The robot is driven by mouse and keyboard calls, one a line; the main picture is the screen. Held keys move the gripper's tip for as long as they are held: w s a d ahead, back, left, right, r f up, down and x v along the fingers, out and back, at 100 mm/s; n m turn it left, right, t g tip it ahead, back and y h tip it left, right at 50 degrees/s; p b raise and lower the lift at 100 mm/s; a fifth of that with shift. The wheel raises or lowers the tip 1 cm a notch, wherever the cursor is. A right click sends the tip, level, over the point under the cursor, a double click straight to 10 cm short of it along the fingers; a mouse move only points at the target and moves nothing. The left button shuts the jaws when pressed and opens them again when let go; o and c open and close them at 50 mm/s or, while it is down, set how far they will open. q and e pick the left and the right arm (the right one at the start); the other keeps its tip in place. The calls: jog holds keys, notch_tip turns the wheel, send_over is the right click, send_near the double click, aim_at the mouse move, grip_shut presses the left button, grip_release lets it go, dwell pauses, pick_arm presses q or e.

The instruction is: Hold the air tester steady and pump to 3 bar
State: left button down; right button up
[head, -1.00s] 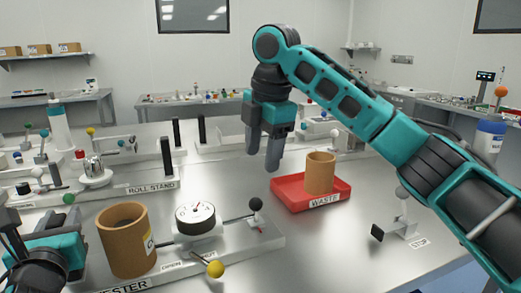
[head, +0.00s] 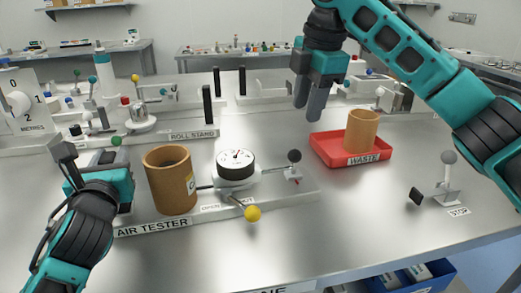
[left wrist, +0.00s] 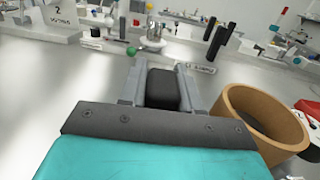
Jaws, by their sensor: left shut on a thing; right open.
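The air tester (head: 152,226) is a grey base on the steel table with a brown tube (head: 170,185) standing on it. Beside the tube is a white round gauge (head: 236,160); its reading is too small to tell. A lever with a black ball (head: 294,156) stands at the base's right end, and a yellow-knobbed lever (head: 252,213) points forward. My left gripper (head: 98,165) is left of the tube. In the left wrist view its fingers are shut on a dark block (left wrist: 162,90). My right gripper (head: 308,103) hangs open and empty above the table, behind the black-ball lever.
A red waste tray (head: 330,155) with a brown core (head: 361,131) in it lies right of the tester. A stop lever (head: 449,175) stands at the front right. The roll stand (head: 193,134) with black posts is behind. The front table strip is clear.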

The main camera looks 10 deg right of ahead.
aim_at(294, 162)
jog(key=shift+d+f+m, duration=0.35)
jog(key=shift+m, duration=0.35)
jog(key=shift+c, duration=0.7)
jog(key=d+m, duration=0.1)
jog(key=m, duration=0.1)
jog(key=d+f+m+y, duration=0.1)
jog(key=m, duration=0.2)
jog(key=d+m+y, duration=0.1)
jog(key=m, duration=0.1)
jog(key=shift+s+d+f+m+t, duration=0.15)
jog(key=shift+s+d+m+t, duration=0.15)
jog(key=shift+s+d, duration=0.1)
grip_shut()
jog(key=s+d+m+t+y, duration=0.2)
jog(key=d+m, duration=0.4)
jog(key=m, duration=0.6)
jog(key=shift+w+a+f, duration=0.7)
jog(key=shift+a+f, duration=0.6)
jog(key=shift+f, duration=0.2)
jog(key=shift+w+a+f, duration=0.7)
jog(key=shift+a+f, duration=0.55)
jog(key=shift+f, duration=0.2)
jog(key=shift+w+a+f, duration=0.7)
jog(key=shift+a+f, duration=0.6)
jog(key=shift+f, duration=0.2)
